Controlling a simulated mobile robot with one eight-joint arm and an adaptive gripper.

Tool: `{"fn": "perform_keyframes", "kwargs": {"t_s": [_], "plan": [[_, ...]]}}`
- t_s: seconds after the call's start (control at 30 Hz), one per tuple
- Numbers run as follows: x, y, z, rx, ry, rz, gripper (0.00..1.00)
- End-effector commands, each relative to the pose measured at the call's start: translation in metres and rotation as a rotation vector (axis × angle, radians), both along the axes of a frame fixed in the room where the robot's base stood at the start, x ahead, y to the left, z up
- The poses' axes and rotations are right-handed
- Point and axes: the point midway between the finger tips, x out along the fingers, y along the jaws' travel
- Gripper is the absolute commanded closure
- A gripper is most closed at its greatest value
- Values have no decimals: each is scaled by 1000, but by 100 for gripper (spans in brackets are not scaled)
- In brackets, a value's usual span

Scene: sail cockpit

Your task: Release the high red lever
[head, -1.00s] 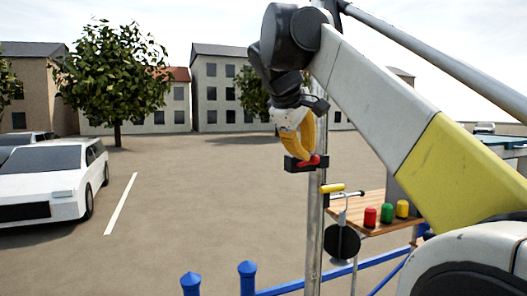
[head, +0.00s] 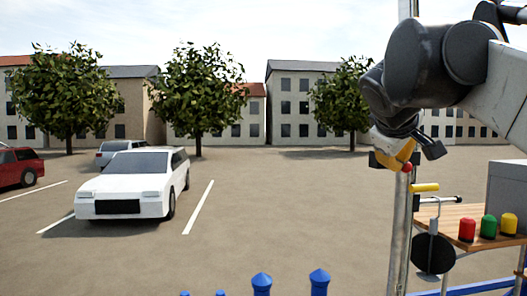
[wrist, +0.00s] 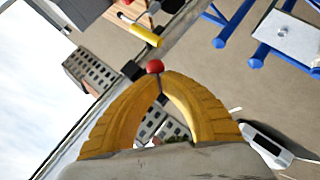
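The high red lever shows as a small red knob (head: 407,168) beside a black fitting on the upright metal pole (head: 401,215). My gripper (head: 401,156) has two yellow fingers and is right at the knob. In the wrist view the fingers (wrist: 161,80) arch together until their tips almost meet. The red knob (wrist: 155,67) sits just beyond the tips and looks in contact with them. It is wider than the narrow gap between them. The rest of the lever is hidden by the fingers and the black fitting.
A yellow-handled lever (head: 425,187) sits lower on the pole, with a black disc (head: 433,254) below it. A wooden shelf (head: 447,218) at the right carries red, green and yellow knobs. Blue posts (head: 319,282) stand low in front. Open paving and a white car (head: 132,184) lie left.

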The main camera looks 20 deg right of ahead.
Motion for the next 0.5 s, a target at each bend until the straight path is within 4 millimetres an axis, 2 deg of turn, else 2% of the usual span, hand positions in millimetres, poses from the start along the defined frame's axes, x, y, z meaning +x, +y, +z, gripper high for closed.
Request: {"fn": "perform_keyframes", "kwargs": {"t_s": [0.03,0.13,0.4,0.5], "plan": [[-2,0,-9,-10,-36,0,100],[-2,0,-15,-27,-113,-1,100],[-1,0,-27,-25,-105,-1,100],[-1,0,-26,-25,-104,0,100]]}}
